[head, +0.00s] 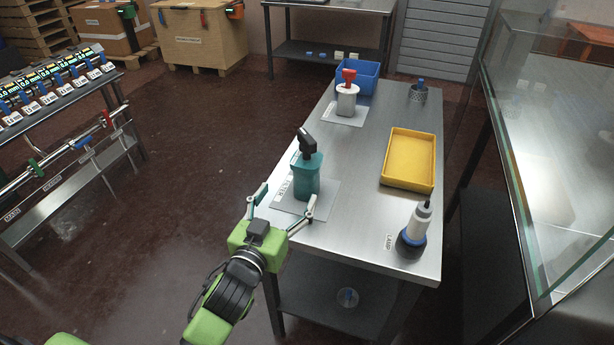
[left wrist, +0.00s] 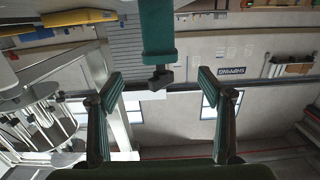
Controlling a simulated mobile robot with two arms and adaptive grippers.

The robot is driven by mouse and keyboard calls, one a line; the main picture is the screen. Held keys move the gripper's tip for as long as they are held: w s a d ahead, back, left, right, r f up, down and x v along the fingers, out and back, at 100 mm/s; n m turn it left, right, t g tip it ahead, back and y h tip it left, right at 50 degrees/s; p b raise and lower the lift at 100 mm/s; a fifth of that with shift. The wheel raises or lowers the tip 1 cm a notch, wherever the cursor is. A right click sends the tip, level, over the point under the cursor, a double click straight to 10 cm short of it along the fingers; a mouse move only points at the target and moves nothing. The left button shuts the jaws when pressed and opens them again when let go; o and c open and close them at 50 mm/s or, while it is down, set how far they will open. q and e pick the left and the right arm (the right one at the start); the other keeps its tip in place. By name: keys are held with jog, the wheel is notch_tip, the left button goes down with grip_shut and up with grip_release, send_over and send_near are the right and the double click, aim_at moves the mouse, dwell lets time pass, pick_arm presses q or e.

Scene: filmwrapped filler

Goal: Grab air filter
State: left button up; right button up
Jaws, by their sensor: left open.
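A teal filter-like item (head: 306,178) with a black angled top stands upright on a pale mat (head: 326,203) near the left edge of the steel table. A label beside it seems to end in "TER". My left gripper (head: 288,198) is open at the table's near-left corner, its fingers spread just in front of the teal item, with nothing between them. In the left wrist view the teal item (left wrist: 158,35) comes down from the top edge, with its black top pointing down, between and beyond the open fingers (left wrist: 163,98). My right gripper does not show.
On the steel table (head: 365,215) stand a lamp (head: 413,232) at front right, a yellow tray (head: 434,170), a white container with a red top (head: 347,98), a blue bin (head: 370,77) and a mesh cup (head: 418,94). A glass-sided case (head: 520,190) is at right.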

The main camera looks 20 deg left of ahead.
aim_at(302, 170)
pick_arm(q)
jog(key=w, duration=0.8)
jog(key=shift+w+d+r+p, duration=0.1)
jog(key=shift+w+d+p, duration=0.1)
jog(key=shift+w+p, duration=0.15)
jog(key=shift+w, duration=0.45)
jog(key=w+p, duration=0.1)
jog(key=w, duration=0.3)
jog(key=shift+w+f, duration=0.2)
jog(key=c, duration=1.6)
jog(key=shift+r, duration=0.15)
jog(key=shift+c, duration=0.8)
jog(key=shift+r, duration=0.1)
